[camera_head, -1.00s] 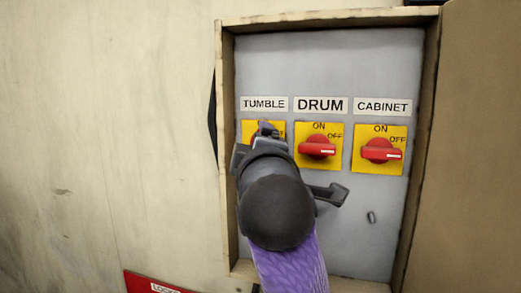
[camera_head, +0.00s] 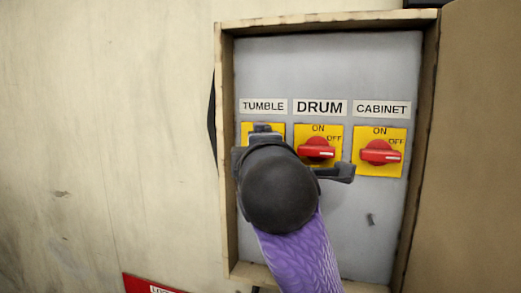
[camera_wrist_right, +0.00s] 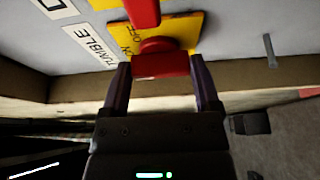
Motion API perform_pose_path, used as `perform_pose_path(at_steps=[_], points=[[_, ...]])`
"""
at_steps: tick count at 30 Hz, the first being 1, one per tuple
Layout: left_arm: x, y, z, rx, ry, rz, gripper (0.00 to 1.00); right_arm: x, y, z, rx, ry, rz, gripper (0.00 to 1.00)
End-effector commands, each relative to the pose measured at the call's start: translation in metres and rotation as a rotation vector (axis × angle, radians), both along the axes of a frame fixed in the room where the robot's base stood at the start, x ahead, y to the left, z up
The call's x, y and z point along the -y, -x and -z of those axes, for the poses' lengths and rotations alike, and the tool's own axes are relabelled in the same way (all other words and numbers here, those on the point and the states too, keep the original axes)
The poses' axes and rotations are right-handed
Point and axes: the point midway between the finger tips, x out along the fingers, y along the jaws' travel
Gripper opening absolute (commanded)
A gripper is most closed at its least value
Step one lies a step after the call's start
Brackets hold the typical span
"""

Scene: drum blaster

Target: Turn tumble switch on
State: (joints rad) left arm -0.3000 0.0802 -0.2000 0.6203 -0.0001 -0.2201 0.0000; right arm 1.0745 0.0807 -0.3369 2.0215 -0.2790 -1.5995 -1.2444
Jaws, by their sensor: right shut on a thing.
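The tumble switch is a red knob on a yellow plate (camera_head: 247,131) under the TUMBLE label. In the head view my right gripper (camera_head: 264,133) and dark wrist cover the knob and most of its plate. In the right wrist view the red tumble knob (camera_wrist_right: 162,63) sits between the two fingers of my right gripper (camera_wrist_right: 163,75), which is shut on it. The knob's exact angle is hard to tell. My left gripper is not in view.
To the right are the red drum switch (camera_head: 316,149) and the red cabinet switch (camera_head: 380,152), both with handles lying sideways. A wooden frame (camera_head: 228,200) edges the grey panel (camera_head: 330,70), close to my gripper's left side. A brown door (camera_head: 480,150) stands at the right.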

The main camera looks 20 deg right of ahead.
Motion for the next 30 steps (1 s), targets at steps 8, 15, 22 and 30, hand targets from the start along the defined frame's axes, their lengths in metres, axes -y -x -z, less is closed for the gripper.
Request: perform_pose_path(at_steps=[8,15,22,30], points=[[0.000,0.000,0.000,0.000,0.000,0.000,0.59,0.000,0.000,0.001,-0.003,0.001,0.000,1.00],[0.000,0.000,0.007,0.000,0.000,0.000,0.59,-0.002,0.009,0.002,0.001,0.000,-0.001,1.00],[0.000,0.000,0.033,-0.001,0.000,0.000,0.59,-0.014,0.063,0.004,0.006,0.001,-0.004,1.00],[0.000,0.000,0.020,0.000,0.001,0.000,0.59,-0.022,0.094,-0.001,-0.001,0.000,-0.006,1.00]])
